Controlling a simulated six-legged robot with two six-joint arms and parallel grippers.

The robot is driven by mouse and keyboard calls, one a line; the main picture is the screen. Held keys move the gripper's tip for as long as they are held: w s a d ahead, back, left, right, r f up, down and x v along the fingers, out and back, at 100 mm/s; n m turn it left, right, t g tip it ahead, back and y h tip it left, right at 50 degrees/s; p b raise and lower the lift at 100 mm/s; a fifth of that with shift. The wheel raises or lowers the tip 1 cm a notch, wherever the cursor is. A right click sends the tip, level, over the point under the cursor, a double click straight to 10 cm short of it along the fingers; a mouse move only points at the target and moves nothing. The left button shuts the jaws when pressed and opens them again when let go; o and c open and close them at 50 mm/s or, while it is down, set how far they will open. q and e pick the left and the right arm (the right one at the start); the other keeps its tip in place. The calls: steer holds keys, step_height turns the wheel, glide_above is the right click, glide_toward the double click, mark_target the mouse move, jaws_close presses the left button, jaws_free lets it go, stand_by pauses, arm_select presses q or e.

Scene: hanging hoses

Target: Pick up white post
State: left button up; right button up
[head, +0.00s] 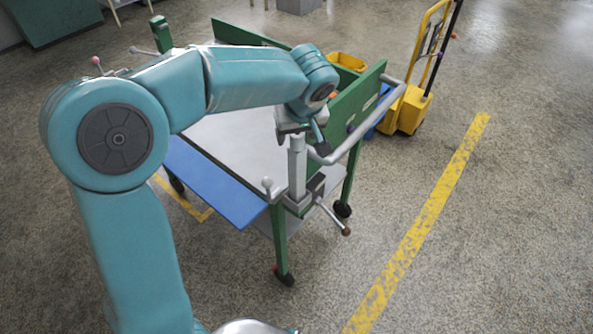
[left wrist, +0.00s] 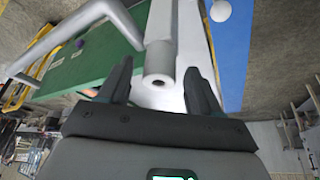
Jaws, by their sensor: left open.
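The white post (head: 297,165) stands upright at the near corner of the green cart. In the left wrist view the post (left wrist: 158,62) shows its round end with a dark hole, lying between my fingers. My left gripper (head: 304,132) is open at the top of the post. In the left wrist view its two dark fingers (left wrist: 159,78) are on either side of the post, with visible gaps, and hold nothing. Whether a finger touches the post cannot be told. My right gripper is not in view.
The cart has a grey top, a blue front panel (head: 215,178), green side boards (head: 362,105) and a grey push handle (head: 362,132) close beside the post. A small white-knobbed pin (head: 267,186) is left of the post. A yellow trolley (head: 411,108) stands behind.

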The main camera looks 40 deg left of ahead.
arm_select(q)
steer(key=shift+a+f, duration=0.1)
steer(key=shift+f, duration=0.15)
jaws_close()
steer(key=shift+r, duration=0.1)
